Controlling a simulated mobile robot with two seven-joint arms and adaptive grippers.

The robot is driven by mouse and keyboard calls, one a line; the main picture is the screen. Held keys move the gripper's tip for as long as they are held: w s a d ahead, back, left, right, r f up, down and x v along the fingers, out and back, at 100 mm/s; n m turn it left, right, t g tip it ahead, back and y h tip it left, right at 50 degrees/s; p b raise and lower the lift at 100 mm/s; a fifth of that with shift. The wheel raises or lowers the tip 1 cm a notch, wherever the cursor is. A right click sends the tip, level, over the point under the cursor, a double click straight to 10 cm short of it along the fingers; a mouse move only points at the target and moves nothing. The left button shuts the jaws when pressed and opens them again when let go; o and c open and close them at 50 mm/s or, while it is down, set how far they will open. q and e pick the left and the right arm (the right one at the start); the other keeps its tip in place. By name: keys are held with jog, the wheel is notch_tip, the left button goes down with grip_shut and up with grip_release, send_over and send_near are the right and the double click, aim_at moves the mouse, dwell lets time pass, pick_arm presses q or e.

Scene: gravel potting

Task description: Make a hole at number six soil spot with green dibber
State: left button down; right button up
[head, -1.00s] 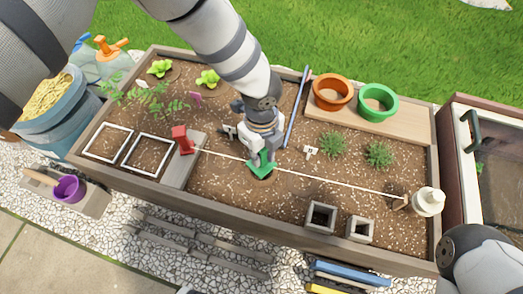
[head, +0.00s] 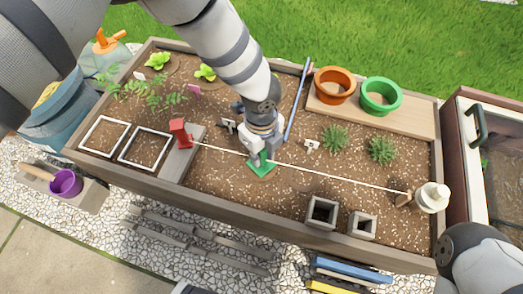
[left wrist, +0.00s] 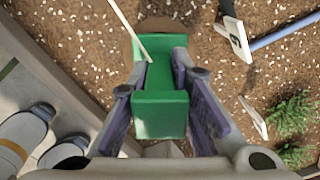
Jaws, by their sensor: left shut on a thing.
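My left gripper (head: 258,157) is shut on the green dibber (head: 262,168), over the middle of the soil bed. In the left wrist view, its two fingers (left wrist: 165,95) clasp the sides of the green block-shaped dibber (left wrist: 160,115). The dibber's lower end is hidden, so I cannot tell how deep it sits. A darker round soil patch (left wrist: 144,27) shows around the dibber's far edge. A white number tag (left wrist: 235,40) stands beside it; its digit looks like a 6 or 9. My right gripper is out of view; only part of my right arm shows at lower right.
Orange (head: 335,85) and green (head: 381,96) pots stand on a board.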

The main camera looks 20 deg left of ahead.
pick_arm(q)
jog(key=shift+f, duration=0.4)
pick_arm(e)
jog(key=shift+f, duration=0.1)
pick_arm(q)
notch_tip(320, 180, up, 10)
jog(key=p, duration=0.6)
jog(key=shift+r, duration=0.25)
jog(key=shift+f, duration=0.1)
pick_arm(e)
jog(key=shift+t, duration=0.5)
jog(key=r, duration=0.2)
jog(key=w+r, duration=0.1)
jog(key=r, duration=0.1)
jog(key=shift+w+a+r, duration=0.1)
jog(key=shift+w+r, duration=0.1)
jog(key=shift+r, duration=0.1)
pick_arm(q)
notch_tip(320, 180, up, 5)
jog(key=p, duration=0.3)
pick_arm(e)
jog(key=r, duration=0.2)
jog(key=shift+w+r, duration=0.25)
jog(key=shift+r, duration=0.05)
